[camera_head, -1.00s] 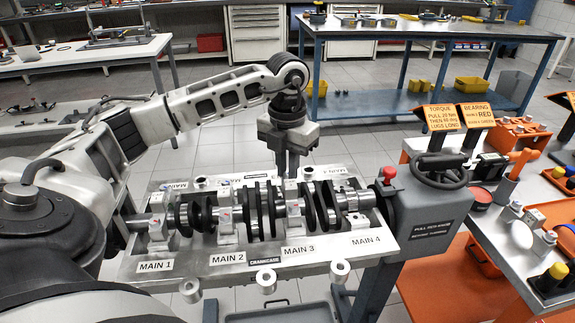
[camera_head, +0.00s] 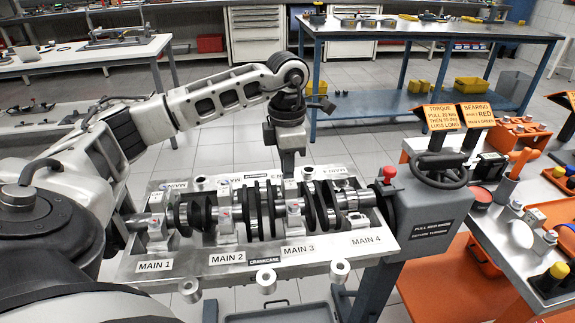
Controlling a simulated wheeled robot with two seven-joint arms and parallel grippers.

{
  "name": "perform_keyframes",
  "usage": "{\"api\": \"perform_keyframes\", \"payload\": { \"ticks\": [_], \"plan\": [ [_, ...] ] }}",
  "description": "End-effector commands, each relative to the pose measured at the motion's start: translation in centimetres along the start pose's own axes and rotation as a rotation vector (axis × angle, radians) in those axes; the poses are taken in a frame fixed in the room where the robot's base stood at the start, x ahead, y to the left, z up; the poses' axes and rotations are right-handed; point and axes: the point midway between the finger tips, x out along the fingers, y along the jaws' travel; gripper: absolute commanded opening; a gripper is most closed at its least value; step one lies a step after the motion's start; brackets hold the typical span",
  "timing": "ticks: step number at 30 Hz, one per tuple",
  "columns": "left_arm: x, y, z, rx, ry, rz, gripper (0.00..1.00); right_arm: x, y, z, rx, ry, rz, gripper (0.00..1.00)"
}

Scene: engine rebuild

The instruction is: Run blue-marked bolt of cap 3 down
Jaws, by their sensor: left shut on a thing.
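The crankcase (camera_head: 205,262) sits on a stand with the crankshaft (camera_head: 262,212) lying across it. The cap at MAIN 3 (camera_head: 294,213) is a pale block over the shaft, with a small red mark on it. My left gripper (camera_head: 288,172) points down at the far side of cap 3. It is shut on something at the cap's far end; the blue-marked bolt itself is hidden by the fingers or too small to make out. My right gripper is not in view.
A grey post with a handwheel (camera_head: 437,172) and a red knob (camera_head: 389,173) stands at the crankcase's right end. Further right is a bench with orange sign plates (camera_head: 441,117), an orange-handled tool (camera_head: 517,165) and small parts. Floor behind the crankcase is clear.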

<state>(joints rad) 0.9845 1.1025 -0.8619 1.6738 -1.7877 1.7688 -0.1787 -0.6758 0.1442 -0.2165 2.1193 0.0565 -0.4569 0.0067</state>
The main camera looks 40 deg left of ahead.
Motion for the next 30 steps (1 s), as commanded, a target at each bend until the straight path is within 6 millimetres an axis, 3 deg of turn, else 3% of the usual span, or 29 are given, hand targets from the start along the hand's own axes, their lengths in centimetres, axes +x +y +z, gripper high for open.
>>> {"api": "perform_keyframes", "payload": {
  "ticks": [20, 21, 30],
  "plan": [
    [-0.61, 0.42, -0.03, 0.052, -0.008, 0.013, 0.0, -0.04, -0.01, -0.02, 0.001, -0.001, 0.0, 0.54],
    [-0.61, 0.42, -0.03, 0.052, -0.008, 0.013, 0.23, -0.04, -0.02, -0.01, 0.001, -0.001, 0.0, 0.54],
    [-0.34, 0.19, 0.0, 0.056, -0.004, 0.006, 0.25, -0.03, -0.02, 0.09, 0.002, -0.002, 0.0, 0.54]
  ]
}}
